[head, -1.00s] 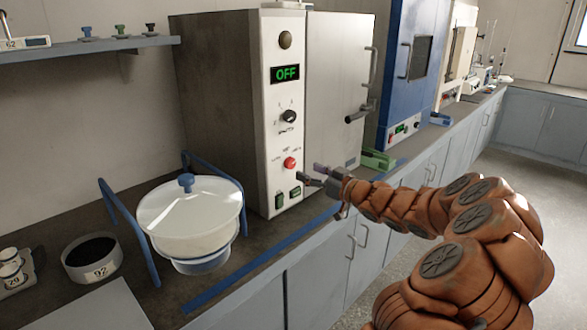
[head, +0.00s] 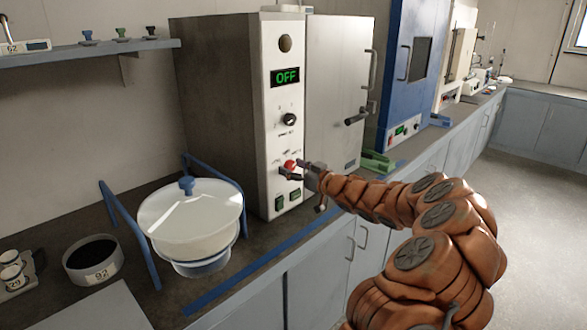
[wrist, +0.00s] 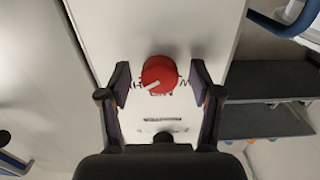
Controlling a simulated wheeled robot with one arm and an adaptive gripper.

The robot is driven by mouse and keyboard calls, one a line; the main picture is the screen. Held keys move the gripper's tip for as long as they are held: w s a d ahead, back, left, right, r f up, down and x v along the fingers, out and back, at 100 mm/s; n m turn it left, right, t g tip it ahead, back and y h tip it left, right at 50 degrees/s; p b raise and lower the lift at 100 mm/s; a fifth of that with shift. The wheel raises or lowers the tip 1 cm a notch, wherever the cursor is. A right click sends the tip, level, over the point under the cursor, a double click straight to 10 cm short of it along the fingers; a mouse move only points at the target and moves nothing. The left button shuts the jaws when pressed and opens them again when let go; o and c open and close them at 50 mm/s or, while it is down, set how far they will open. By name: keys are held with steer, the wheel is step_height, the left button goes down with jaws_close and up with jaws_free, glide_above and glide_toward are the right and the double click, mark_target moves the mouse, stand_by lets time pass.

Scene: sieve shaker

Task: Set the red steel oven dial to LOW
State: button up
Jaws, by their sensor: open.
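The red dial (head: 290,165) is on the front panel of the tall white and grey oven (head: 335,90). In the wrist view the red dial (wrist: 159,71) is a round knob whose white pointer mark aims lower left. Lettering beside it is partly covered: an H shows at left, an M below and a W at right. My gripper (head: 295,171) is at the dial in the head view. In the wrist view my gripper (wrist: 160,80) is open, with one finger on each side of the dial and visible gaps. The oven display (head: 285,76) reads OFF.
The oven door handle (head: 360,115) sticks out at right. A white lidded bowl (head: 190,215) between blue rails stands at left. A blue cabinet (head: 412,60) stands farther right.

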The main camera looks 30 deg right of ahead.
steer(key=c, duration=1.1)
steer(key=shift+c, duration=0.2)
